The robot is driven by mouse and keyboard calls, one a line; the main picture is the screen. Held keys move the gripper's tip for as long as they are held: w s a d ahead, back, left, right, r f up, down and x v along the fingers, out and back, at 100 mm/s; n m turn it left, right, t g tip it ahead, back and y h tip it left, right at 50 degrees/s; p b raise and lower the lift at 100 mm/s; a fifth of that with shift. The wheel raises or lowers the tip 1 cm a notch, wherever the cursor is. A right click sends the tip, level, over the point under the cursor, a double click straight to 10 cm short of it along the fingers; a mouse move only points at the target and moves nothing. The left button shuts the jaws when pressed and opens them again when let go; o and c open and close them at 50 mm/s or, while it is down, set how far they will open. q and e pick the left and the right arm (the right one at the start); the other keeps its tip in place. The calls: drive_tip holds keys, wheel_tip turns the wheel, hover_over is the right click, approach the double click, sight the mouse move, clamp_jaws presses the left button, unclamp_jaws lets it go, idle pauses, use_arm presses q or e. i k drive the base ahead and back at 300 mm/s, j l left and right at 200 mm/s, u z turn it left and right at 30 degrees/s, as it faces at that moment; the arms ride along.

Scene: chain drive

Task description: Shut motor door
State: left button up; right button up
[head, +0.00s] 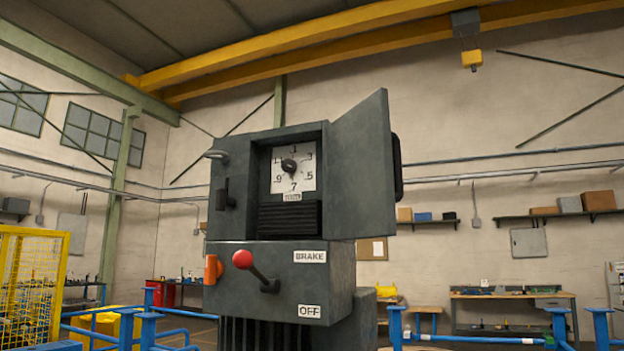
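The motor door (362,172) is a dark grey panel hinged on the right side of the motor's upper housing (232,170). It stands open, swung out toward me and to the right, with a black handle (397,166) on its outer face. Inside the open compartment are a white numbered dial (294,176) with a black knob and a dark ribbed block (289,218). Below is a brake box (325,278) labelled BRAKE and OFF, with a red-knobbed lever (243,260). Neither of my grippers is in view.
Blue railings (150,318) stand at the lower left, with more (480,339) at the lower right. A yellow mesh cage (30,280) is at the far left. A workbench (512,308) and wall shelves are behind. The air right of the door is clear.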

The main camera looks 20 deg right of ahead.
sight(365, 182)
drive_tip(key=l+u, duration=0.1)
drive_tip(key=l, duration=0.35)
drive_tip(key=k+l+u, duration=0.1)
drive_tip(key=l, duration=0.3)
drive_tip(key=k+l+u, duration=0.15)
drive_tip(key=l, duration=0.3)
drive_tip(key=l+u, duration=0.1)
drive_tip(key=l, duration=0.3)
drive_tip(key=k+l+u, duration=0.1)
drive_tip(key=l, duration=0.3)
drive_tip(key=k+l+u, duration=0.1)
drive_tip(key=k+l, duration=0.15)
drive_tip(key=l, duration=0.15)
drive_tip(key=i+j+u, duration=0.15)
drive_tip(key=u, duration=0.2)
